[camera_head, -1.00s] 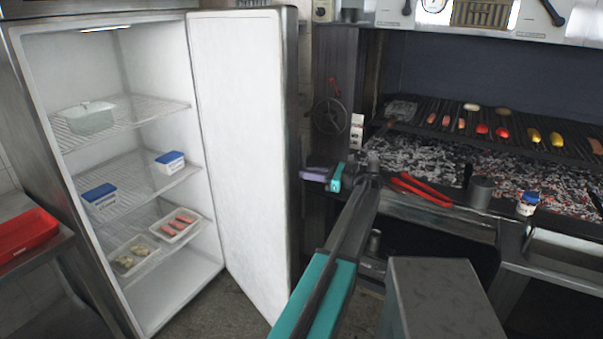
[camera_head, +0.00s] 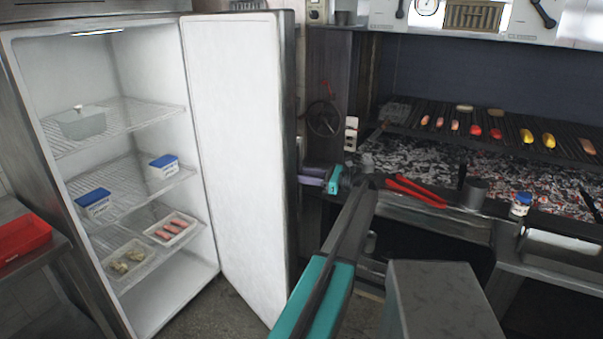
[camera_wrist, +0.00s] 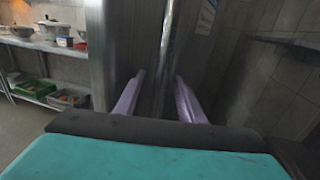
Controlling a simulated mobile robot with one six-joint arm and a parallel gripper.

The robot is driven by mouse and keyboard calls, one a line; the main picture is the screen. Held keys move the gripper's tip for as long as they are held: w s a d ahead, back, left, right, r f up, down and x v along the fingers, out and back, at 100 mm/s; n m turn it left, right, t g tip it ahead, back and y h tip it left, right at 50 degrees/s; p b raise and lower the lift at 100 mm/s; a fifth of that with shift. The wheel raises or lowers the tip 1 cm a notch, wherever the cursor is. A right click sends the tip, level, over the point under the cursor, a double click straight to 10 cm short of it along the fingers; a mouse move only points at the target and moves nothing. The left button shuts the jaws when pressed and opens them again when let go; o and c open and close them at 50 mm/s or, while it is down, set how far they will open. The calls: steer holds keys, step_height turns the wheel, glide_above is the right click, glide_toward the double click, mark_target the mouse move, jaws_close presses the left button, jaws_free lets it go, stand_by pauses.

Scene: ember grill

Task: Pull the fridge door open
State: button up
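The fridge (camera_head: 20,100) stands at the left in the head view with its door (camera_head: 235,150) swung wide, its white inner side showing. Its lit inside holds wire shelves. My gripper (camera_head: 308,181), with pale purple fingers, is at the door's right edge, partly hidden behind it. In the wrist view, the two fingers (camera_wrist: 160,78) are spread apart. The upright metal handle bar (camera_wrist: 170,35) runs between them, with gaps seen on both sides. I cannot tell whether either finger touches the bar.
Food boxes and trays (camera_head: 172,230) lie on the fridge shelves. A red tray (camera_head: 22,238) sits on a table at left. The grill (camera_head: 430,165) with food, red tongs (camera_head: 415,190) and a metal cup (camera_head: 475,192) is at right. Some floor shows below the door.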

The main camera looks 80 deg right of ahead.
steer(key=shift+s, duration=0.2)
steer(key=s+a+b, duration=0.2)
steer(key=s+b, duration=0.1)
steer(key=s, duration=1)
steer(key=shift+s+a+b, duration=0.15)
steer(key=shift+a+b, duration=0.15)
steer(key=shift+a, duration=0.05)
